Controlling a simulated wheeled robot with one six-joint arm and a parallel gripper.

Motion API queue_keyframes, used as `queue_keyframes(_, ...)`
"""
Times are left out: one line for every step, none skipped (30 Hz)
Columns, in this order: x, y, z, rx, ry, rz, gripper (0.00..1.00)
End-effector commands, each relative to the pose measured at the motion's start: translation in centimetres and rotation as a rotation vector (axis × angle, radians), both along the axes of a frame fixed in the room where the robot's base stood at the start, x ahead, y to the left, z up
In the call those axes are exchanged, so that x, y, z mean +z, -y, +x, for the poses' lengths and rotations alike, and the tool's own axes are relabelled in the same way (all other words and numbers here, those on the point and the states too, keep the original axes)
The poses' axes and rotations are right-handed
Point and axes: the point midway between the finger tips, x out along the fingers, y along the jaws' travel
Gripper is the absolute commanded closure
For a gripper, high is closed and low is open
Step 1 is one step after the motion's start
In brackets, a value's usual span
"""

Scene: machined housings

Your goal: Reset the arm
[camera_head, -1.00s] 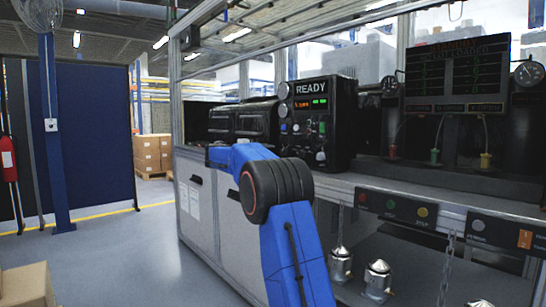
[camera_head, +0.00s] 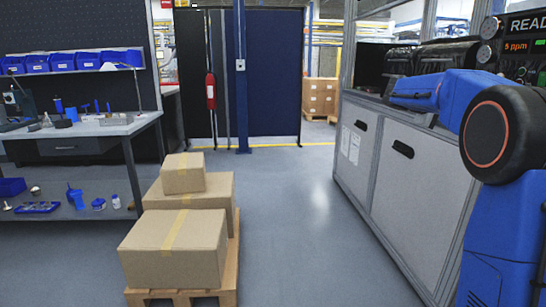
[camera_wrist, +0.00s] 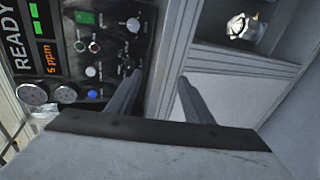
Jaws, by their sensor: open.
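My blue arm stands at the right edge in the head view, bent at a large black joint, with its forearm reaching left in front of the bench. My gripper (camera_wrist: 158,92) shows in the wrist view, its two dark fingers apart with nothing between them. Beyond the fingers is the frame edge of the test bench (camera_wrist: 172,60), with the black READY control panel (camera_wrist: 90,50) to the left. In the head view the gripper cannot be made out. The panel (camera_head: 524,50) is cut off by the right edge there.
Cardboard boxes (camera_head: 178,245) are stacked on a wooden pallet (camera_head: 232,270) at lower middle. A workbench (camera_head: 100,127) with blue bins stands at left. Grey floor (camera_head: 300,220) is clear between the pallet and the bench cabinets (camera_head: 415,180). A metal part (camera_wrist: 245,27) shows in the wrist view.

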Motion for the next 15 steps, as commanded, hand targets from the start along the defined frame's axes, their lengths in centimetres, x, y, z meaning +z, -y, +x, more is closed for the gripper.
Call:
queue_keyframes(-0.3,-1.1,-1.7,0.009,0.008,0.038,0.53)
queue_keyframes(-0.7,-1.7,-2.5,0.016,0.012,0.063,0.53)
queue_keyframes(-1.3,-2.5,-3.7,0.023,0.018,0.098,0.53)
queue_keyframes(-1.7,-3.1,-4.6,0.029,0.023,0.123,0.53)
queue_keyframes(-2.1,-3.8,-5.5,0.034,0.028,0.148,0.53)
queue_keyframes(-2.7,-4.6,-6.7,0.040,0.033,0.183,0.53)
queue_keyframes(-3.2,-5.2,-7.6,0.044,0.037,0.208,0.53)
queue_keyframes(-3.6,-5.9,-8.5,0.049,0.042,0.232,0.53)
queue_keyframes(-4.3,-6.8,-9.8,0.056,0.049,0.266,0.53)
queue_keyframes(-4.8,-7.4,-10.7,0.060,0.053,0.291,0.53)
queue_keyframes(-5.3,-8.1,-11.6,0.065,0.058,0.316,0.53)
queue_keyframes(-6.0,-9.0,-12.9,0.070,0.064,0.349,0.53)
queue_keyframes(-6.5,-9.7,-13.8,0.075,0.069,0.375,0.53)
queue_keyframes(-7.1,-10.4,-14.8,0.079,0.074,0.400,0.53)
queue_keyframes(-7.8,-11.3,-16.0,0.084,0.081,0.434,0.53)
